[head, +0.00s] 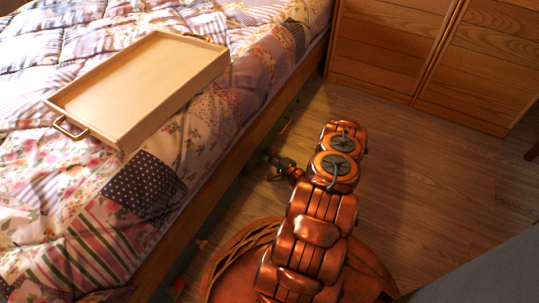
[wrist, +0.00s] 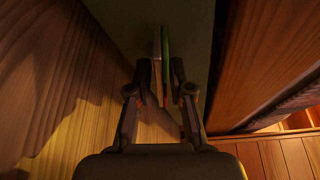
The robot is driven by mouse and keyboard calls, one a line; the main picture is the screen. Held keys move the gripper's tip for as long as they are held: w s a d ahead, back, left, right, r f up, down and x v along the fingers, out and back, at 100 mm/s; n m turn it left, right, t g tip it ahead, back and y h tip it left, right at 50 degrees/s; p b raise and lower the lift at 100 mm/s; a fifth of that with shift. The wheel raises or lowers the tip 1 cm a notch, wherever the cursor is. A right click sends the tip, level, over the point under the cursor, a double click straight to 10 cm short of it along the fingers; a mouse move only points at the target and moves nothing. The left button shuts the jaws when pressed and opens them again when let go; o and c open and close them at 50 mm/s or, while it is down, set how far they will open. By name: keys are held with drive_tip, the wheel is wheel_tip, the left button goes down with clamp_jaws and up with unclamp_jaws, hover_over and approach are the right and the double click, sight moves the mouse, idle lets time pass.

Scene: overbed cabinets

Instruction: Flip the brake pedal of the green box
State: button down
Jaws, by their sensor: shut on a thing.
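My gripper (head: 272,164) is low beside the bed's side rail in the head view, partly in shadow. In the wrist view my gripper (wrist: 161,82) has its two fingers close together on either side of a thin upright piece, pale on one side and green on the other (wrist: 165,45). It is shut on this piece. I cannot tell for sure whether this is the brake pedal. A wide dark greenish surface (wrist: 125,22) lies behind it and may be part of the green box. The box's full shape is hidden in both views.
The bed's wooden side rail (head: 231,165) runs close along my gripper's left. A wooden tray (head: 150,75) lies on the patchwork quilt (head: 60,195). Wooden cabinets (head: 395,45) stand at the back. The wood floor (head: 430,180) right of my arm is clear.

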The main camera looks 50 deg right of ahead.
drive_tip(key=shift+r, duration=0.1)
drive_tip(key=n+t+p, duration=0.1)
drive_tip(key=n+p, duration=0.1)
drive_tip(key=shift+p, duration=0.3)
drive_tip(key=shift+n+t, duration=0.4)
drive_tip(key=shift+n, duration=0.8)
drive_tip(key=shift+b, duration=0.3)
drive_tip(key=shift+n, duration=0.4)
drive_tip(key=c, duration=1.3)
unclamp_jaws()
drive_tip(key=shift+r, duration=0.1)
